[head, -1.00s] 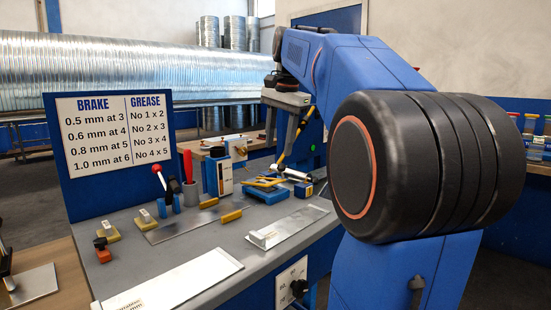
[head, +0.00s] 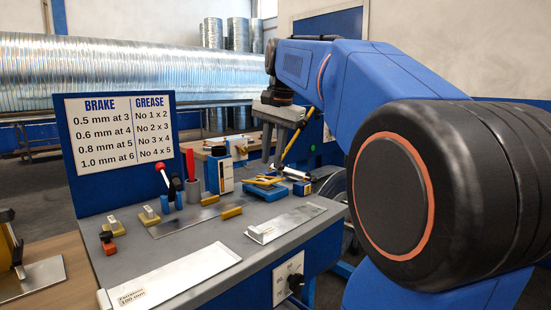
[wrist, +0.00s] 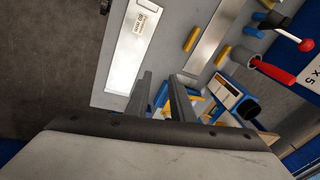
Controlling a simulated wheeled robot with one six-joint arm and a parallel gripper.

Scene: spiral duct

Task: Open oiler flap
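My gripper (head: 279,160) hangs with its fingers pointing down over the far right part of the grey bench (head: 205,255). A box with a white label and dark top (head: 220,172) stands on the bench, left of the fingers. It also shows in the wrist view, as a white-labelled box (wrist: 225,94) to the right of the fingers.
A red-handled tool (head: 190,163) and a red-ball lever (head: 161,168) stand near the sign board (head: 120,133). Metal sheets (head: 180,278) lie in front. A yellow tool (head: 263,180) lies over a blue piece near the fingers. A shiny duct (head: 130,75) runs behind.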

